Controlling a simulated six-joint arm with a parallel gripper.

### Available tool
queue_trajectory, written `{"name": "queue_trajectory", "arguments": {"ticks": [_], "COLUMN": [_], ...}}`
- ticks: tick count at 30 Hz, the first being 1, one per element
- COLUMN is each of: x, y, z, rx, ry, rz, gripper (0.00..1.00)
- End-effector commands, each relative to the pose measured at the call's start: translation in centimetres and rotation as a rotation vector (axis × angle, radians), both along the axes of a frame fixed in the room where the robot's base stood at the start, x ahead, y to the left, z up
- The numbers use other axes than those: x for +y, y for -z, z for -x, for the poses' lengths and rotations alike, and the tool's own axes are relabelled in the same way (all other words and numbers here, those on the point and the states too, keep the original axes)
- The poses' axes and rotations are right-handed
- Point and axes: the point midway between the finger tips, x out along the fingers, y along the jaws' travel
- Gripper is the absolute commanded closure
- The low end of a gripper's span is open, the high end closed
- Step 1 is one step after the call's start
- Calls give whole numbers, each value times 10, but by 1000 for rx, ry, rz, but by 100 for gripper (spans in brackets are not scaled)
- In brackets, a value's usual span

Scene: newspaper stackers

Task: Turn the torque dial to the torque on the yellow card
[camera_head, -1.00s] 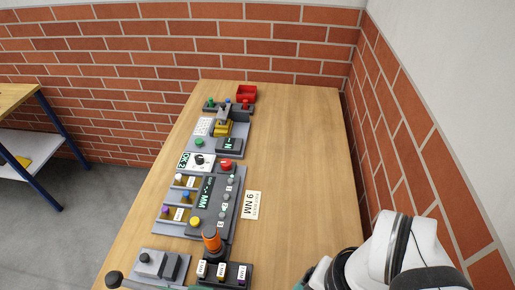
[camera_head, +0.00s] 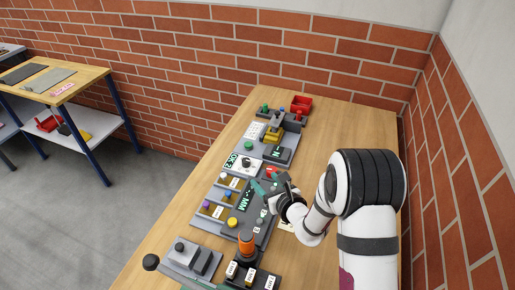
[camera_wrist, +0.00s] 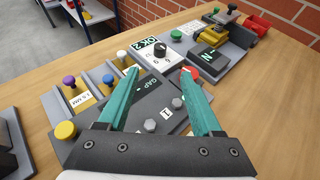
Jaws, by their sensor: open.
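My gripper (camera_head: 270,183) is open and empty above the dark grey panel (camera_head: 233,222). In the wrist view its teal fingertips (camera_wrist: 160,72) are apart, with a black knob (camera_wrist: 160,53) on a white plate beyond them. The knob also shows in the head view (camera_head: 245,162). An orange-topped black cylinder (camera_head: 247,246) stands upright at the near end of the panel. I cannot tell which of these is the torque dial.
A red button (camera_wrist: 190,71) lies by the right fingertip. Yellow (camera_wrist: 65,130), purple (camera_wrist: 69,81) and white knobs line the left. A red bin (camera_head: 301,103) stands at the far end. Near the front are a grey block (camera_head: 190,256) and a labelled black rack (camera_head: 250,276).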

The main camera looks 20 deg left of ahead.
Motion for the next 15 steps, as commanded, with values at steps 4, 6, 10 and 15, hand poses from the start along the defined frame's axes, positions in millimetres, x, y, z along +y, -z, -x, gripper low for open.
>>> {"name": "queue_trajectory", "arguments": {"ticks": [4,6,10,15], "x": [19,33,59,85], "y": [12,20,35,50], "z": [-19,-32,-58,-84], "rx": [0,0,0,2], "ry": [1,0,2,2], "rz": [-1,-1,-2,-2], "gripper": [34,34,34,34]}}
